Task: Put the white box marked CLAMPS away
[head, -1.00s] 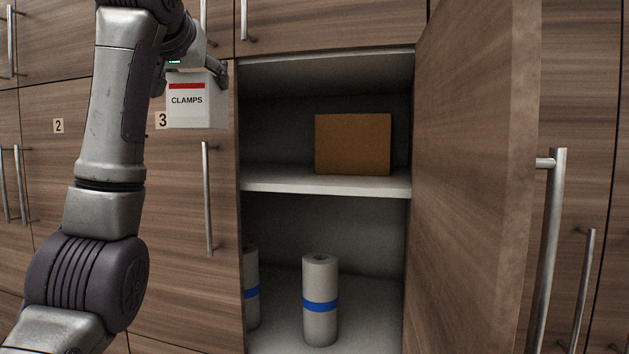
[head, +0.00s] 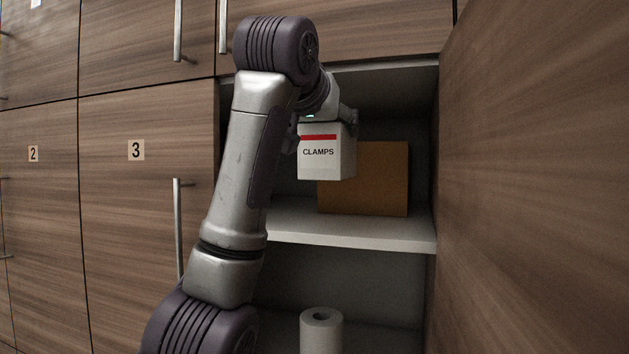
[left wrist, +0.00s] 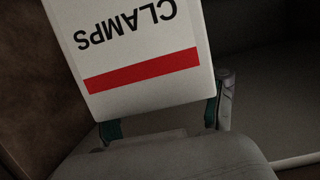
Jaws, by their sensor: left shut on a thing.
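The white box marked CLAMPS (head: 318,162), with a red stripe above the lettering, is upright in the head view. My left gripper (head: 340,116) is shut on it from above. The box is in front of the upper compartment of the open cabinet, above the shelf (head: 350,226) and overlapping a brown box in the picture. How deep it is inside, I cannot tell. In the left wrist view the CLAMPS box (left wrist: 135,45) appears upside down between the fingers of the gripper (left wrist: 163,118). My right gripper is not in view.
The brown box (head: 385,180) stands on the upper shelf. A white roll (head: 321,335) stands in the lower compartment. The open door (head: 530,200) bounds the right side. Closed doors marked 2 and 3 (head: 136,150) are at the left. The shelf front looks bare.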

